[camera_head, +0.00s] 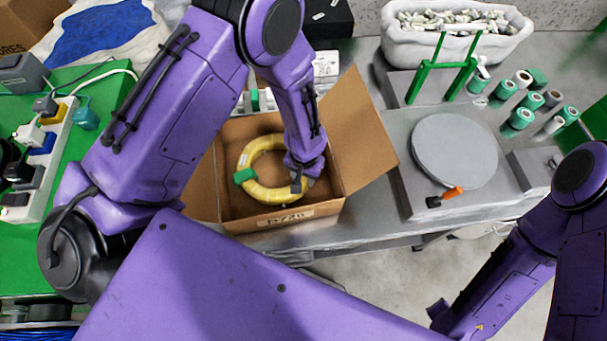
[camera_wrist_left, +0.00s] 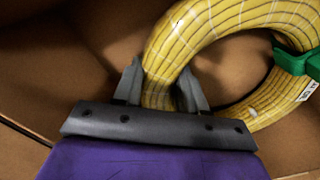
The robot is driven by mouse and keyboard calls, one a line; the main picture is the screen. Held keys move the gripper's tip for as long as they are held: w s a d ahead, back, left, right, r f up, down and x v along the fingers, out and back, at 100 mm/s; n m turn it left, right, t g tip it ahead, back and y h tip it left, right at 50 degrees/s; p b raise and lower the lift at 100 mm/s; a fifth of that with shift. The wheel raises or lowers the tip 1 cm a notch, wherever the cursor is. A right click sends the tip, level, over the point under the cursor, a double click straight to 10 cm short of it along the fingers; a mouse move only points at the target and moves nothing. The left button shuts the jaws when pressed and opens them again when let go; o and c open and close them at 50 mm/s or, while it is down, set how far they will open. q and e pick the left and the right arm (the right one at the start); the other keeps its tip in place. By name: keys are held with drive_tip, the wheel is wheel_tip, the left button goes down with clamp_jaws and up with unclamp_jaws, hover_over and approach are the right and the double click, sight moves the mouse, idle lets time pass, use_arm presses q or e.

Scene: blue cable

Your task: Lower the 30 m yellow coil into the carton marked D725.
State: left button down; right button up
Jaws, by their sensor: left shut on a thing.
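The yellow coil (camera_head: 250,188) has a green band and a small pale label. It is inside the open brown carton (camera_head: 232,216), within its walls. The carton has a label on its front, too blurred for me to read surely. My left gripper (camera_head: 298,183) reaches down into the carton and is shut on the right side of the coil's ring. In the left wrist view the two fingers (camera_wrist_left: 162,88) straddle the yellow coil (camera_wrist_left: 215,32), with brown cardboard around it. Whether the coil touches the carton floor is unclear. My right gripper is not in view.
The carton's right flap (camera_head: 357,132) stands open. Right of it are a grey machine with a round plate (camera_head: 454,151) and an orange-handled lever (camera_head: 446,197). A power strip (camera_head: 45,160) lies on the green left surface.

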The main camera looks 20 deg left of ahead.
use_arm(q)
drive_tip(key=shift+f, duration=0.1)
drive_tip(key=shift+c, duration=2)
unclamp_jaws()
wheel_tip(320, 180, up, 7)
drive_tip(key=p, duration=0.6)
drive_tip(key=shift+p, duration=0.4)
wheel_tip(320, 180, up, 3)
drive_tip(key=p, duration=0.2)
drive_tip(key=shift+f+p, duration=0.1)
drive_tip(key=shift+p, duration=0.3)
drive_tip(key=shift+r+p, duration=0.35)
drive_tip(key=shift+r, duration=2.25)
